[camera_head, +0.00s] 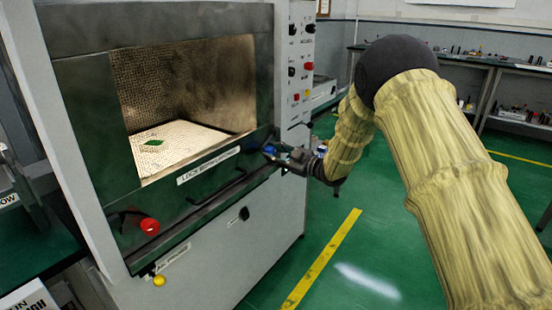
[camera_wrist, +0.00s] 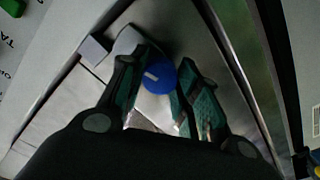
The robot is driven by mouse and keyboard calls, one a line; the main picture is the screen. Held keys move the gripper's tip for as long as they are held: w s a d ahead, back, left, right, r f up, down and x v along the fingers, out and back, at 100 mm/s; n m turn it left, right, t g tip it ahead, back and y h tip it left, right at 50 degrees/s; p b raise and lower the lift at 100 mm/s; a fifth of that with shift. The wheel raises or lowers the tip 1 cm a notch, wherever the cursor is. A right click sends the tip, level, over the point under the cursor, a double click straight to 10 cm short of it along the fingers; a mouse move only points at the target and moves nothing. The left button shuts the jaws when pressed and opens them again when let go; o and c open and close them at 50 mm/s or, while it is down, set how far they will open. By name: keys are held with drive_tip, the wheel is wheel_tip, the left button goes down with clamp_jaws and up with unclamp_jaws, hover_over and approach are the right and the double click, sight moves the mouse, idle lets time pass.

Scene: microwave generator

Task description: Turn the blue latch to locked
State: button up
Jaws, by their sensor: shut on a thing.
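The blue latch (camera_wrist: 158,76) is a round blue knob with a white line on its face, in the middle of the wrist view. My gripper (camera_wrist: 165,88) has its two fingers on either side of the knob and is shut on it. In the head view the blue latch (camera_head: 270,149) shows as a small blue spot at the right end of the machine's front ledge. My gripper (camera_head: 290,156) reaches it there from the right. The latch's locked and unlocked marks cannot be read.
The machine's open chamber (camera_head: 185,95) has a small green piece (camera_head: 153,142) on its floor. A front label (camera_head: 208,166) and a handle bar (camera_head: 218,188) lie left of the latch. A red knob (camera_head: 149,227) is at the lower left. Green floor (camera_head: 360,235) is free to the right.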

drive_tip(key=shift+a+f+n+b, duration=0.1)
drive_tip(key=shift+n+b, duration=0.4)
drive_tip(key=shift+n, duration=0.6)
drive_tip(key=o, duration=1.1)
drive_tip(key=shift+a, duration=0.1)
drive_tip(key=shift+c, duration=0.2)
drive_tip(key=shift+d, duration=0.2)
drive_tip(key=v, duration=1.2)
